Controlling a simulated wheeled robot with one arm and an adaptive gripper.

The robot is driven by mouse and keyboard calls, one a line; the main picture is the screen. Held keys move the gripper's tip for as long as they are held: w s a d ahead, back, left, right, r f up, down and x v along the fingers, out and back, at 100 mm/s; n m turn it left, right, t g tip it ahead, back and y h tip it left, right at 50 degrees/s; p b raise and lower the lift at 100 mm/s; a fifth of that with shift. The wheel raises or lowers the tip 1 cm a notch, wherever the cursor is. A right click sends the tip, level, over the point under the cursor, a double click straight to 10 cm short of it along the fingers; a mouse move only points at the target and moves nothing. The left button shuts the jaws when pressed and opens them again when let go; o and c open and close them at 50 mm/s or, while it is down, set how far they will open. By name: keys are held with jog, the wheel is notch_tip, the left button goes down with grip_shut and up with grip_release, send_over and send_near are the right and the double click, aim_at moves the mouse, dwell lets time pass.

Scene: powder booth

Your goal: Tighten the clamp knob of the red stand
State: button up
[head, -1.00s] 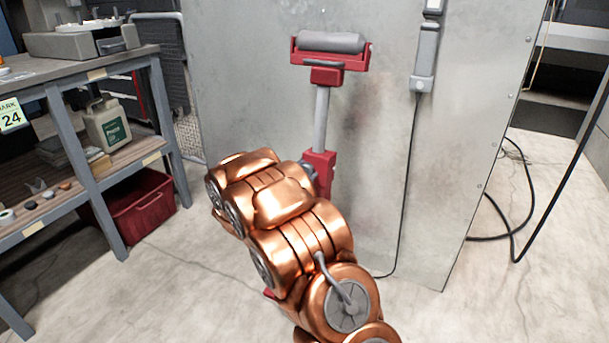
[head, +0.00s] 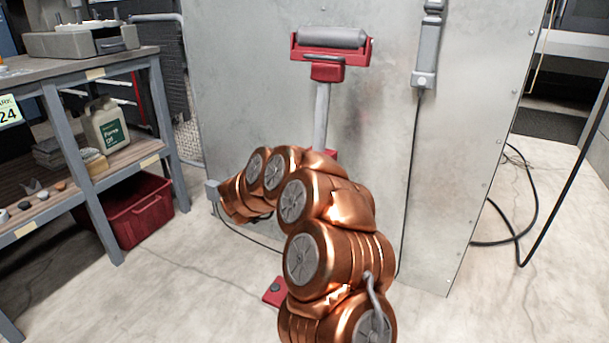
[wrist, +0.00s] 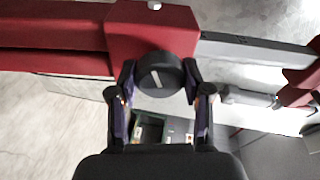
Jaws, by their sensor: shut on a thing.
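The red stand (head: 329,72) stands against the grey metal panel in the head view, with a grey roller on top and a grey post below. My arm hides most of its lower part in that view. In the wrist view the stand lies sideways, with its red clamp block (wrist: 150,30) and grey post (wrist: 250,50). The black clamp knob (wrist: 160,74), with a white line on its face, sits on the block between my fingers. My gripper (wrist: 160,80) is shut on the knob, one finger on each side. The gripper is hidden in the head view.
A workbench (head: 100,62) with shelves, a jug (head: 105,124) and small parts stands at the left. A red bin (head: 140,208) is on the floor beneath it. A cable hangs down the panel (head: 455,150) from a grey box.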

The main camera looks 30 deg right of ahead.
jog(key=shift+f+m+b, duration=0.1)
jog(key=shift+m+b, duration=0.35)
jog(key=shift+m, duration=0.65)
jog(key=o, duration=1.2)
jog(key=shift+c, duration=0.2)
jog(key=v, duration=1.2)
jog(key=shift+r, duration=0.2)
